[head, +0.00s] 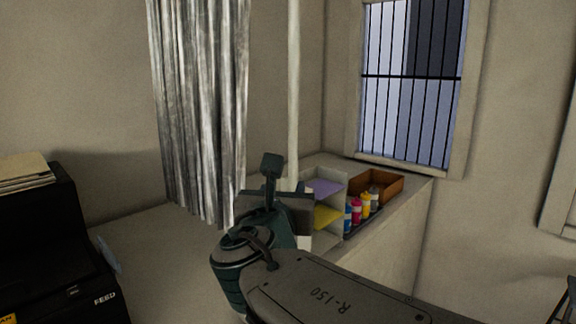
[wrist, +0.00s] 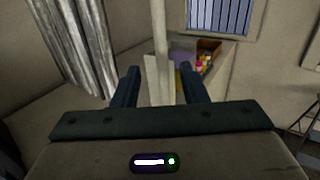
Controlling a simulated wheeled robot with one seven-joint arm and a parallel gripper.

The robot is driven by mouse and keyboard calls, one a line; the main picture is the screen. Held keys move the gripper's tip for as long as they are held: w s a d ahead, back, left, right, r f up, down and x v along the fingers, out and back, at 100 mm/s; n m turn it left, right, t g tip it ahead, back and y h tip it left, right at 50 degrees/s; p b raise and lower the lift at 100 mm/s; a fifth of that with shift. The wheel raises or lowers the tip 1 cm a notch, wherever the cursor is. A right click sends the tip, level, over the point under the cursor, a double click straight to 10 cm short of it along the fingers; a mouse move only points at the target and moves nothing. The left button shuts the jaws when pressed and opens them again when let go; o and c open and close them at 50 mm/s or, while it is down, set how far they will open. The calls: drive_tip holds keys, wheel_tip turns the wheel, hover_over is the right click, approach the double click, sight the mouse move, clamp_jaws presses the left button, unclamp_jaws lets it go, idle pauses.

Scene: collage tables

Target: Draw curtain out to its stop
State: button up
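The curtain (head: 200,110) is a grey, streaked, pleated cloth hanging at the left of the head view. It also shows at the upper left of the wrist view (wrist: 85,45), left of my gripper and apart from it. A pale upright pole (head: 293,80) stands right of the curtain. In the wrist view the pole (wrist: 160,40) runs down between the lines of my two fingers. My gripper (wrist: 159,78) is open, with a wide gap between the fingers. In the head view my gripper (head: 272,172) is partly hidden by itself. I cannot tell whether either finger touches the pole.
A counter (head: 395,222) at the right holds a brown tray (head: 385,182), several coloured bottles (head: 367,206) and a pale shelf unit (head: 325,174). A barred window (head: 412,85) is above. A black machine (head: 45,250) stands at the lower left. The wall behind the curtain is bare.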

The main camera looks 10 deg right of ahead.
sight(293, 170)
drive_tip(key=p+x, duration=0.2)
drive_tip(key=x, duration=1)
drive_tip(key=shift+w+d+f, duration=0.1)
drive_tip(key=shift+w+d, duration=0.05)
clamp_jaws()
